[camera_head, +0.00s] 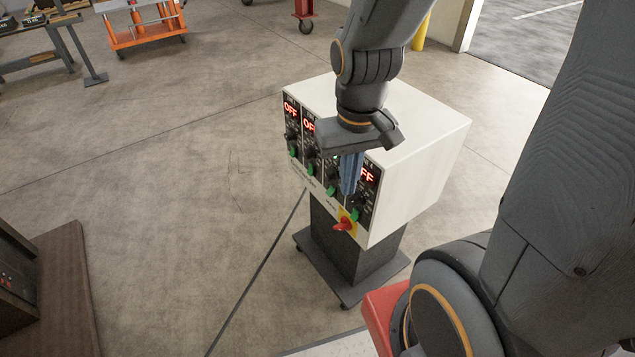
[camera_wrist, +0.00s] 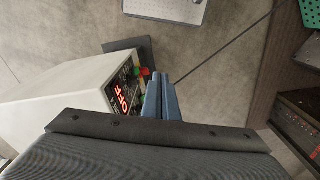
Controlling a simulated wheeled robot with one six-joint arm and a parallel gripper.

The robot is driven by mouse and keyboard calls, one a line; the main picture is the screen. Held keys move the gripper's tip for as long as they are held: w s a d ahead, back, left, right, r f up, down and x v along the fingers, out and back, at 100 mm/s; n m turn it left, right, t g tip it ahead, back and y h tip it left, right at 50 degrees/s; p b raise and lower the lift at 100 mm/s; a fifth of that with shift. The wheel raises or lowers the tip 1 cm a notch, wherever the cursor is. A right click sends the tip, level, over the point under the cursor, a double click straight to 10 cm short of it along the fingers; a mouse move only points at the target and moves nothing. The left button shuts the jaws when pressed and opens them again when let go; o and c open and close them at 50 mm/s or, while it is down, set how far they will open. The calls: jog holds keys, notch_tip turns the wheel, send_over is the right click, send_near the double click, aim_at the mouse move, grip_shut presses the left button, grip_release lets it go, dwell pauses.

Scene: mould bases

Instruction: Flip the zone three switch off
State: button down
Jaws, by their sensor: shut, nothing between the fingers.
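A white control box (camera_head: 425,135) stands on a dark pedestal, with several dark zone panels side by side on its front. Each panel has a display, a knob and a green switch. The first display (camera_head: 291,111) reads OFF in red, and the rightmost (camera_head: 368,174) shows red FF. My gripper (camera_head: 349,190) has its blue fingers shut and empty in front of the third panel, covering most of it. A green switch (camera_head: 331,190) shows just left of the fingertips. Whether they touch it I cannot tell. The wrist view shows the shut fingers (camera_wrist: 161,80) beside the panel.
A red rotary switch on a yellow plate (camera_head: 344,225) sits at the box's lower right front. An orange cart (camera_head: 140,30) stands far back. A dark cabinet (camera_head: 20,285) is at the left. The floor left of the box is clear.

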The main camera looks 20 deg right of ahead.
jog(key=shift+s+d, duration=0.1)
jog(key=w+a+f+m+h+b, duration=0.1)
jog(key=w+m, duration=0.4)
jog(key=m, duration=0.5)
jog(key=w+a+f+m+t+h+b, duration=0.1)
jog(key=w+a+f+m+h+b, duration=0.1)
jog(key=m, duration=0.9)
jog(key=w+a+f+m+h+b, duration=0.2)
jog(key=w+a+f+m+h, duration=0.2)
jog(key=w+f+m, duration=0.4)
jog(key=a+m, duration=0.1)
jog(key=m, duration=0.2)
jog(key=shift+w+t, duration=0.3)
jog(key=shift+w, duration=0.1)
jog(key=shift+d, duration=0.15)
